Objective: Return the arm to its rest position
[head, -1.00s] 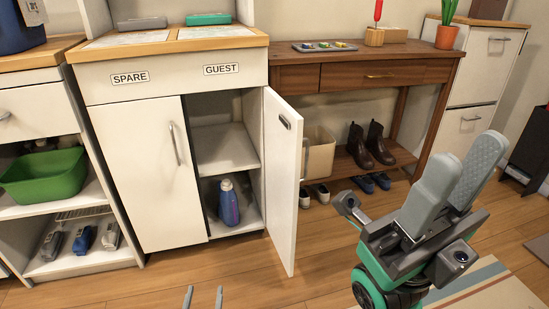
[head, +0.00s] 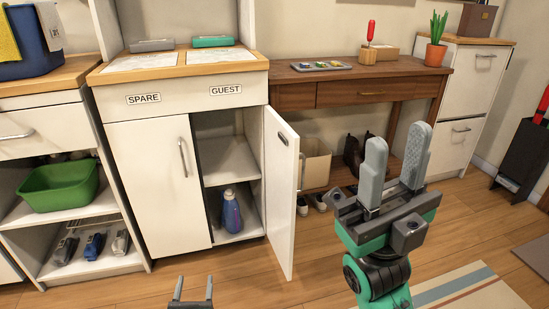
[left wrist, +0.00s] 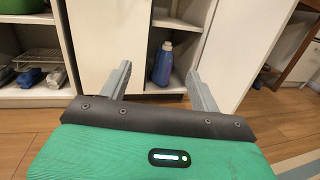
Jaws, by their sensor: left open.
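My left gripper (head: 193,280) shows at the bottom edge of the head view, low in front of the cabinet. In the left wrist view its two fingers (left wrist: 158,72) are spread, with nothing between them. My right gripper (head: 398,138) points upward at the right of the head view, in front of the wooden desk. Its fingers stand apart and hold nothing. A blue-purple bottle (head: 231,214) stands upright on the lower shelf of the open cabinet; it also shows in the left wrist view (left wrist: 162,66), beyond my left fingers and apart from them.
The white cabinet (head: 158,185) has its right door (head: 281,190) swung open toward me. A wooden desk (head: 295,95) with shoes beneath stands to the right. A green basin (head: 62,190) sits on the left shelf. The floor (head: 245,278) before the cabinet is clear.

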